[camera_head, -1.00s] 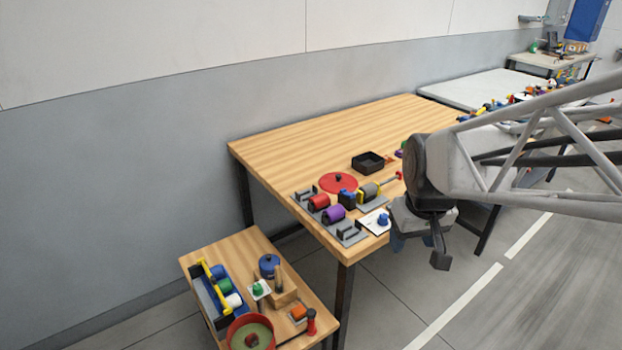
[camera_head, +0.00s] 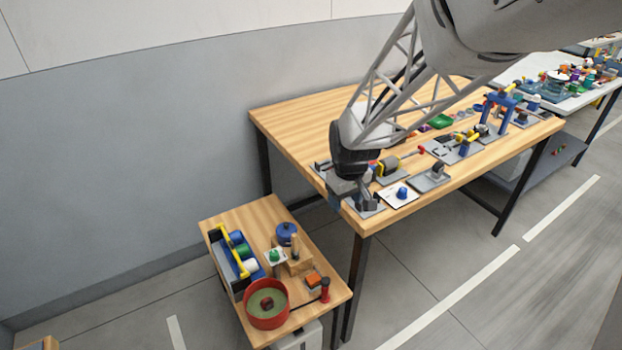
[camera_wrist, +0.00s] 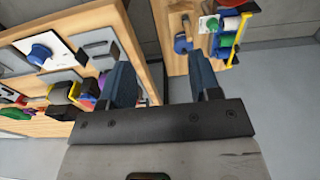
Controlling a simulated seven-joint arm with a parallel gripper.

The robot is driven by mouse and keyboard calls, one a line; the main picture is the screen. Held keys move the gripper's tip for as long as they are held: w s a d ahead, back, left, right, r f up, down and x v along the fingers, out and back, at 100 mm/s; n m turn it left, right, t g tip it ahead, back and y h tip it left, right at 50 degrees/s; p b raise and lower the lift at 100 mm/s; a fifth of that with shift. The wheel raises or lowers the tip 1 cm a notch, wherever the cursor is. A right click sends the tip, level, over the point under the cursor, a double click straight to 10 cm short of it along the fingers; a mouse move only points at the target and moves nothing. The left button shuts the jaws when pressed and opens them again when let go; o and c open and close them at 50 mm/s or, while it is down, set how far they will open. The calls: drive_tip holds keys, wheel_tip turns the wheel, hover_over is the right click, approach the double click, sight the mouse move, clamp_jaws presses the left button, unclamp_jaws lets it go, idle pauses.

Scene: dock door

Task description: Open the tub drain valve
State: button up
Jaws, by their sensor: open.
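A red round tub (camera_head: 267,312) with green contents and a dark reddish block in it stands at the front of the low wooden table (camera_head: 236,215). Beside it, a red upright handle (camera_head: 325,287) stands at the table's right edge, with a dark piece running toward the tub; I cannot tell for sure that this is the drain valve. My gripper (camera_head: 337,203) is above and to the right of the low table, by the larger table's front left corner. Its blue fingers are apart and empty in the wrist view (camera_wrist: 162,82). The tub does not show there.
The low table also holds a blue rack (camera_head: 229,262) with a yellow bar, a blue lidded pot (camera_head: 287,234), a green knob (camera_head: 274,256) and an orange block (camera_head: 313,281). The larger wooden table (camera_head: 285,115) carries many fixtures close to my gripper. The floor in front is clear.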

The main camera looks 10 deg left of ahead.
drive_tip(key=w+a+f+n, duration=0.3)
drive_tip(key=a+f, duration=0.9)
drive_tip(key=n+g, duration=0.1)
drive_tip(key=n, duration=0.1)
hover_over(274, 252)
drive_tip(key=shift+h, duration=0.3)
wheel_tip(274, 252, down, 10)
drive_tip(key=shift+f, duration=0.2)
drive_tip(key=shift+f, duration=0.1)
drive_tip(key=shift+f, duration=3.8)
drive_tip(key=c, duration=0.9)
